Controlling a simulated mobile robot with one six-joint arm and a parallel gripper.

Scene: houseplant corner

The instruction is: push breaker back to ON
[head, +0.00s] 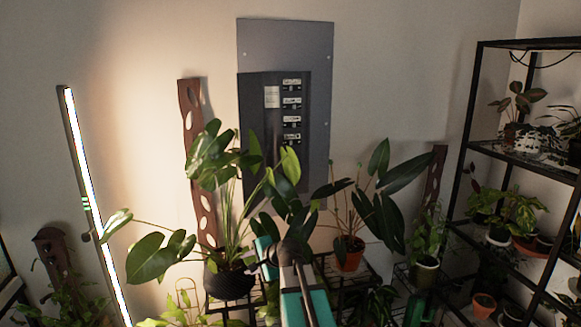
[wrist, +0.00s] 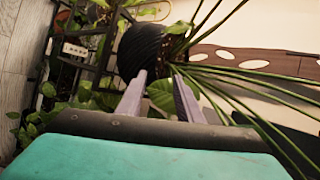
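The grey breaker panel (head: 319,110) is on the wall in the head view, its dark inner face (head: 258,125) holding a column of breakers (head: 291,103) with pale labels. The handles are too small to tell which is tripped, and leaves cover the panel's lower part. My gripper (wrist: 159,88) shows in the wrist view with its two lavender fingers apart and nothing held between them. A leaf and a black pot lie beyond the fingertips. In the head view my teal arm is low in front of the plants, below the panel; the fingers cannot be made out there. The panel's breakers are not visible in the wrist view.
A leafy plant in a black pot (head: 229,282) and one in an orange pot (head: 349,254) stand below the panel. A lit tube lamp (head: 84,190) leans at left. A black shelf (head: 467,140) with pots is at right. Wall around the upper panel is clear.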

